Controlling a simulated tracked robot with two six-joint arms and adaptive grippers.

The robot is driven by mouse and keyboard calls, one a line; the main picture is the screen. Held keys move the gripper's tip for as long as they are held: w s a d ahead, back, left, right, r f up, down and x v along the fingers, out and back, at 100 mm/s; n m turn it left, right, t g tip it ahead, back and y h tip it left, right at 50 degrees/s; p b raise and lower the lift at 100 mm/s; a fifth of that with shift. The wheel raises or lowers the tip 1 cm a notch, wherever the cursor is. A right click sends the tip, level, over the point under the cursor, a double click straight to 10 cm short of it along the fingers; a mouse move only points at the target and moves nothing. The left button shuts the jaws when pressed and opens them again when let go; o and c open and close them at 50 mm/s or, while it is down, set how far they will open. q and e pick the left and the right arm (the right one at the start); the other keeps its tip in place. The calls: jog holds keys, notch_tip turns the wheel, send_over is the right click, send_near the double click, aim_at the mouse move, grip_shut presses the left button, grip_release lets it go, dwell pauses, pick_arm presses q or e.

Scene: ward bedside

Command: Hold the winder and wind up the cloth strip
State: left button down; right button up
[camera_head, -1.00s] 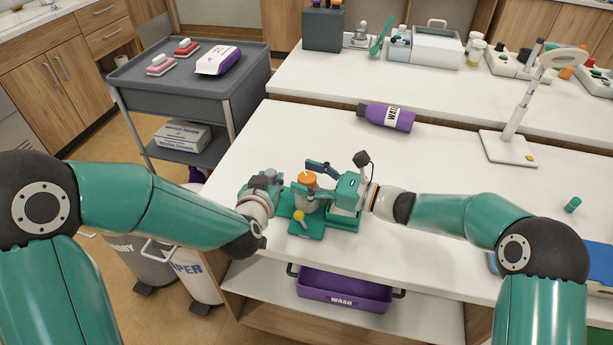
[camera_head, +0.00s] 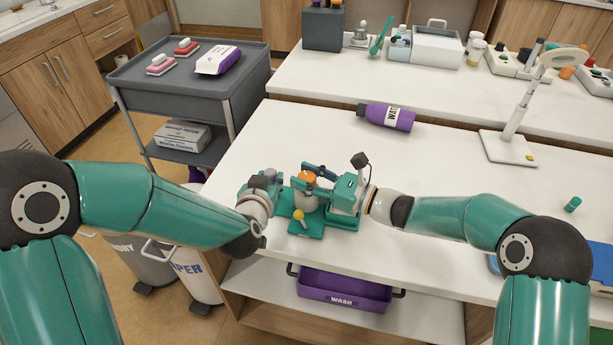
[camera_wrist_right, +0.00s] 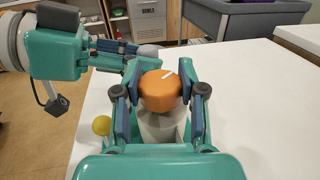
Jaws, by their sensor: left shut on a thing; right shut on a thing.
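The winder (camera_head: 298,228) stands on the white table near its front edge. It has a teal base, a pale drum or roll (camera_wrist_right: 160,125), an orange knob (camera_wrist_right: 161,90) with a white mark on top, and a small yellow ball (camera_wrist_right: 101,125) at its side. My right gripper (camera_wrist_right: 161,95) is shut on the orange knob, one finger on each side. My left gripper (camera_head: 280,190) is at the winder's left side, shut on the winder; its fingertips are mostly hidden. I cannot clearly make out the cloth strip's loose end.
A purple bottle (camera_head: 386,117) lies behind the winder. A white lamp (camera_head: 508,148) stands at the right, with a small green cylinder (camera_head: 573,204) nearer. A purple wash bin (camera_head: 343,290) sits on the shelf below. A grey cart (camera_head: 255,88) stands at left. The table between is clear.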

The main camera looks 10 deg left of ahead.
jog(key=m+t+h, duration=0.1)
jog(key=m+t, duration=0.1)
jog(key=t, duration=0.1)
jog(key=m+t+h, duration=0.2)
jog(key=t, duration=0.1)
jog(key=shift+a+r+m+t, duration=0.1)
jog(key=shift+r+m+t, duration=0.05)
jog(key=shift+m+t, duration=0.2)
jog(key=shift+m+t+h, duration=0.45)
jog(key=shift+h, duration=0.05)
jog(key=o, duration=1.2)
jog(key=shift+c, duration=0.2)
jog(key=shift+d, duration=0.2)
jog(key=v, duration=1.2)
